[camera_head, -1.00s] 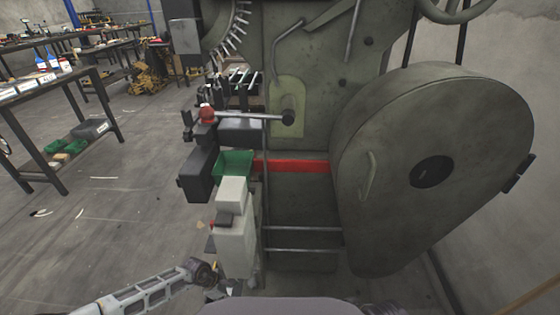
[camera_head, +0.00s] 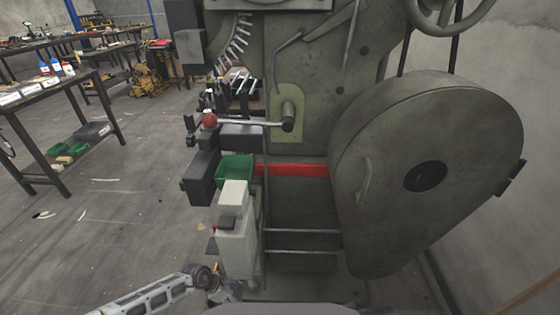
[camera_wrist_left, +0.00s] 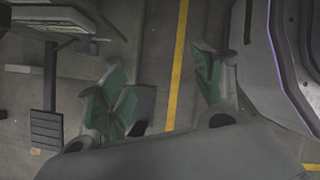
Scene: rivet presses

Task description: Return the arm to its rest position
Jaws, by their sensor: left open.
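My left arm (camera_head: 150,298) comes in low at the bottom left of the head view, with its joint (camera_head: 205,276) beside the pale press pedestal. My left gripper shows only as a small dark part at the bottom edge, partly hidden by my body. In the left wrist view the gripper (camera_wrist_left: 165,88) is open, its green-padded fingers spread apart with nothing between them. Floor with a yellow line (camera_wrist_left: 178,60) shows behind the fingers. My right gripper is not in view.
A large green rivet press (camera_head: 420,170) stands close ahead and right. Its lever has a red knob (camera_head: 209,120).

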